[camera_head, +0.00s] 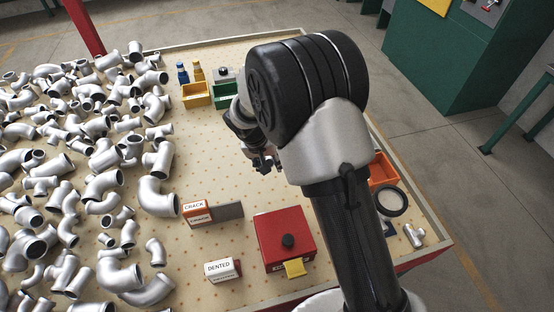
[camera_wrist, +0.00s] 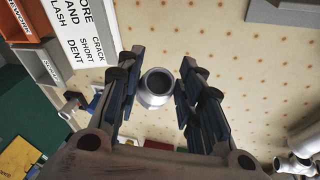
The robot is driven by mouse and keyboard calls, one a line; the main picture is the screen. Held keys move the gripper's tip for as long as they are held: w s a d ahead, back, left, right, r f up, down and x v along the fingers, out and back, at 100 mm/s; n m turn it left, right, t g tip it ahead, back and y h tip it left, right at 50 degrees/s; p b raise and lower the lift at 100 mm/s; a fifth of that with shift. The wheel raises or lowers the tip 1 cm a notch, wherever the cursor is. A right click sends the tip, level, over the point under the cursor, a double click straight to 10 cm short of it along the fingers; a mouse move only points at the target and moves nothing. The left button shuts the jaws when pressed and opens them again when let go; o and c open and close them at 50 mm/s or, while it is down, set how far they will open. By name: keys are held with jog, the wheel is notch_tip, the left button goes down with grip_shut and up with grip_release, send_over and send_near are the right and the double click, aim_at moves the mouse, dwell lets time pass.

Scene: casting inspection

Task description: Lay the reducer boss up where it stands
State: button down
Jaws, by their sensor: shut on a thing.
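The reducer boss (camera_wrist: 154,98) is a short silver round fitting with a dark open bore facing the wrist camera. In the wrist view it sits between the two dark fingers of my gripper (camera_wrist: 160,60), which is shut on it. Part of its lower body is hidden. In the head view my gripper (camera_head: 264,161) hangs over the middle of the pegboard-like table (camera_head: 215,170). My arm hides most of it there, and I cannot make out the held fitting.
Many silver pipe fittings (camera_head: 103,185) crowd the table's left side. Crack (camera_head: 196,213) and dented (camera_head: 220,269) signs, a red box (camera_head: 283,240), and yellow (camera_head: 196,95) and orange (camera_head: 382,170) bins stand around. A white sign (camera_wrist: 85,28) shows in the wrist view. The table's middle is clear.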

jog(key=shift+w+a+f+n, duration=0.1)
jog(key=shift+w+f+n, duration=0.1)
jog(key=shift+w+n, duration=0.25)
jog(key=shift+b, duration=0.3)
notch_tip(320, 180, down, 10)
jog(key=b, duration=0.9)
jog(key=shift+b, duration=0.35)
jog(key=shift+f+b, duration=0.4)
jog(key=shift+f, duration=0.35)
jog(key=c, duration=1)
grip_release()
jog(key=shift+s, duration=0.1)
jog(key=v, duration=1.2)
jog(key=shift+s, duration=0.2)
